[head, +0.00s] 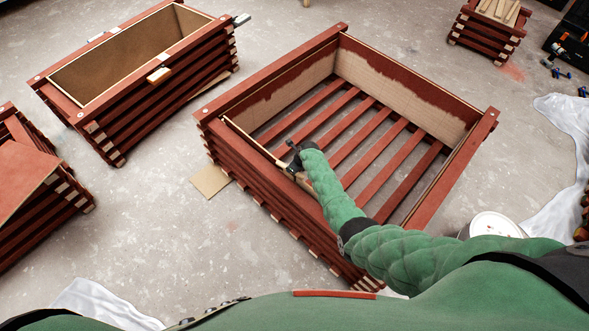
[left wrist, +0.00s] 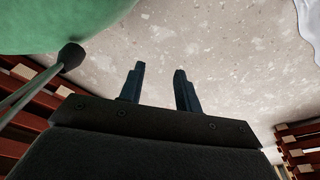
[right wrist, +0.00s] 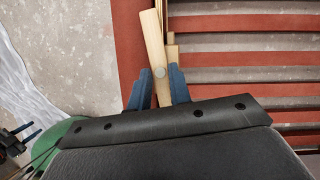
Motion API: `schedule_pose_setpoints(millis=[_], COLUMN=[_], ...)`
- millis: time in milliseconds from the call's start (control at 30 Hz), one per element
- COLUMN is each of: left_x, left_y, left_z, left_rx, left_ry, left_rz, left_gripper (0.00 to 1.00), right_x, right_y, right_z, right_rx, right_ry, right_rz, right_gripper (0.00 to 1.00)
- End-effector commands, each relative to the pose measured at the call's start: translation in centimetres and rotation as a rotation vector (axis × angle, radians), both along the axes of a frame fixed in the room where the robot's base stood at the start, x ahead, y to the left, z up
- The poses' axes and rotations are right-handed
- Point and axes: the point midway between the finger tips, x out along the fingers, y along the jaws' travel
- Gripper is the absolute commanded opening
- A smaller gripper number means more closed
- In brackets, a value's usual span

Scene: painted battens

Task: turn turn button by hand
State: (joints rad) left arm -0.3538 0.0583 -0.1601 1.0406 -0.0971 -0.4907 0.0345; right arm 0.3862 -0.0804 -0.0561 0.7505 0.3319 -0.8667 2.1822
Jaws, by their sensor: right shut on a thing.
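The turn button (right wrist: 153,45) is a pale wooden strip with a round pale screw head, seen in the right wrist view. It sits on the red top rail of the large slatted crate (head: 404,85). My right gripper (right wrist: 160,80) is shut on it, with a blue finger on each side. In the head view my right gripper (head: 294,158) is at the crate's near left rail and mostly covers the button. My left gripper (left wrist: 157,85) is open and empty above the bare floor; the head view does not show it.
Another red crate with a brown panel (head: 130,60) stands at the upper left, and a third (head: 35,190) at the left edge. A small crate (head: 487,30) and scattered tools (head: 558,70) are at upper right. White cloth (head: 562,125) lies at right. Floor between the crates is mostly clear.

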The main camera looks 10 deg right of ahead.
Motion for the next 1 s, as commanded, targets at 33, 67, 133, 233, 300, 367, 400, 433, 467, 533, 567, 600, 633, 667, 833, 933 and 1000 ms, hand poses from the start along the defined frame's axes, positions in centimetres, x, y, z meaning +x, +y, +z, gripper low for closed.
schedule_pose_setpoints(millis=[33,67,133,233,300,367,400,433,467,533,567,600,633,667,833,933,1000], left_x=[-0.2,-0.4,-0.8,-1.2,-1.4,-1.5,-1.5,-1.6,-1.6,-1.6,-1.6,-1.6,-1.6,-1.6,-1.6,-1.6,-1.6], left_y=[0.0,0.0,0.1,0.2,0.2,0.3,0.3,0.3,0.3,0.3,0.3,0.3,0.3,0.3,0.3,0.3,0.3], left_z=[0.3,0.2,0.1,0.0,-0.1,-0.2,-0.2,-0.3,-0.3,-0.3,-0.4,-0.4,-0.4,-0.4,-0.4,-0.4,-0.4], left_rx=[0.000,0.001,0.002,0.003,0.004,0.004,0.004,0.004,0.004,0.005,0.005,0.005,0.005,0.005,0.005,0.005,0.005], left_ry=[0.002,0.003,0.007,0.010,0.010,0.011,0.011,0.011,0.011,0.012,0.012,0.012,0.012,0.012,0.012,0.012,0.012], left_rz=[0.001,0.001,0.001,0.001,0.002,0.001,0.001,0.001,0.001,0.001,0.001,0.001,0.001,0.001,0.001,0.001,0.001], left_gripper=[0.33,0.33,0.33,0.33,0.33,0.33,0.33,0.33,0.33,0.33,0.33,0.33,0.33,0.33,0.33,0.33,0.33], right_x=[0.0,0.0,0.0,-0.1,-0.1,-0.2,-0.2,-0.2,-0.2,-0.3,-0.3,-0.3,-0.3,-0.3,-0.4,-0.4,-0.3], right_y=[-0.1,-0.1,0.1,0.3,0.3,0.3,0.4,0.4,0.4,0.4,0.4,0.4,0.4,0.4,0.5,0.5,0.5], right_z=[0.2,0.2,0.0,-0.1,-0.3,-0.4,-0.5,-0.5,-0.5,-0.6,-0.7,-0.7,-0.7,-0.7,-0.8,-0.8,-0.7], right_rx=[0.000,0.000,0.000,0.001,0.000,0.000,0.000,0.000,0.000,0.000,0.000,0.000,0.000,0.000,0.000,0.000,0.001], right_ry=[0.004,0.005,0.008,0.011,0.012,0.013,0.013,0.015,0.014,0.015,0.015,0.015,0.015,0.016,0.017,0.016,0.015], right_rz=[-0.020,-0.033,-0.057,-0.085,-0.097,-0.106,-0.110,-0.112,-0.113,-0.115,-0.115,-0.115,-0.115,-0.114,-0.113,-0.113,-0.113], right_gripper=[0.00,0.00,0.00,0.00,0.00,0.00,0.00,0.00,0.00,0.00,0.00,0.00,0.00,0.00,0.22,0.42,0.42])
